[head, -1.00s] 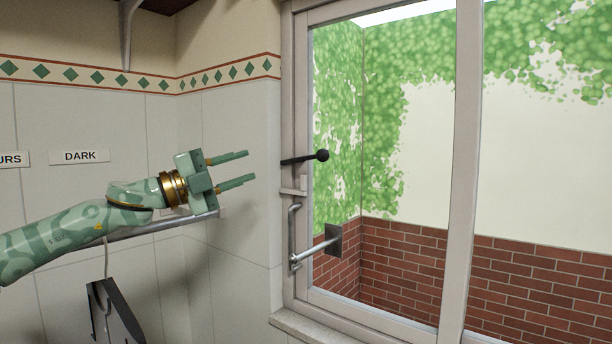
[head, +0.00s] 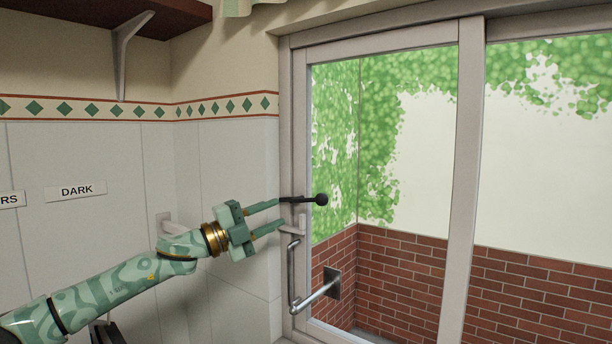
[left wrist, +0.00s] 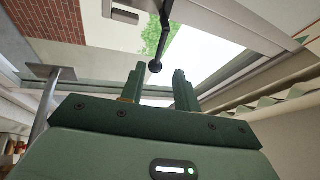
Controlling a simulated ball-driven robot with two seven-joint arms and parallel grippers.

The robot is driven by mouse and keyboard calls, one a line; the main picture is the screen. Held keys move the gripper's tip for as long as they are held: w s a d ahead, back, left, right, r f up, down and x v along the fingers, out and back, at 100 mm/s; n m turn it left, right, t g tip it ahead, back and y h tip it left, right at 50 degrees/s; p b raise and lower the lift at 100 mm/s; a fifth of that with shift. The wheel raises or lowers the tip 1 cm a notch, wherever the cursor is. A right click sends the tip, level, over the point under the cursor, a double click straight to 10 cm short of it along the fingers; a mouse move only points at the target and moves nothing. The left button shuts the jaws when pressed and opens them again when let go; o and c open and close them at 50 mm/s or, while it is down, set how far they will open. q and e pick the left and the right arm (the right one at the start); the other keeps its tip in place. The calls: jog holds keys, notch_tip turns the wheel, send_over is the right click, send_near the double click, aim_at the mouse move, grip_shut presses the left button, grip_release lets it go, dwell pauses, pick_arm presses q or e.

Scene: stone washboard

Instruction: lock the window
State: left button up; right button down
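The window (head: 470,180) has a pale frame and a sliding-type layout with two panes. A black lever with a round knob (head: 321,200) sticks out from its left frame, roughly level in the head view. My left gripper (head: 280,214) is open, its two fingers pointing at the left frame just left of the lever. In the left wrist view the black lever (left wrist: 163,45) shows beyond the fingertips, its knob lying between the two fingers in the picture. I cannot tell whether a finger touches the lever. My right gripper is in neither view.
Below the lever, a metal handle (head: 292,270) is on the frame, with a rod reaching to a dark square plate (head: 332,283). A shelf bracket (head: 122,55) is at the upper left. A "DARK" label (head: 76,190) is on the tiled wall.

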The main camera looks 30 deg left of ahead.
aim_at(307, 201)
pick_arm(q)
jog(key=p+x, duration=0.6)
jog(key=x, duration=0.3)
jog(key=shift+d, duration=0.1)
jog(key=shift+w+d, duration=0.15)
jog(key=shift+w, duration=0.05)
grip_shut()
